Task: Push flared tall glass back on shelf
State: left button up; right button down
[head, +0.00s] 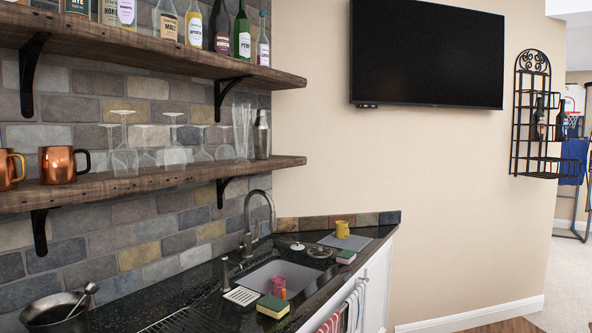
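A tall clear glass that widens toward its top (242,128) stands upright near the right end of the lower wooden shelf (150,181). It is see-through, so its exact distance from the shelf's front edge is hard to tell. A metal shaker (262,136) stands just to its right. A clear glass (225,146) is just to its left. Neither of my grippers shows in the head view.
Stemmed glasses (123,150) and copper mugs (58,166) share the lower shelf. Bottles line the upper shelf (160,51) above. Below are a dark counter (195,295), a faucet (248,225) and a sink. The floor at right is partly open.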

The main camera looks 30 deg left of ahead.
aim_at(242, 111)
jog(key=i, duration=2.8)
jog(key=i+u, duration=0.3)
jog(key=u, duration=0.15)
jog(key=i+l+u, duration=0.2)
jog(key=u, duration=0.3)
jog(key=i+u, duration=0.15)
jog(key=u, duration=1.35)
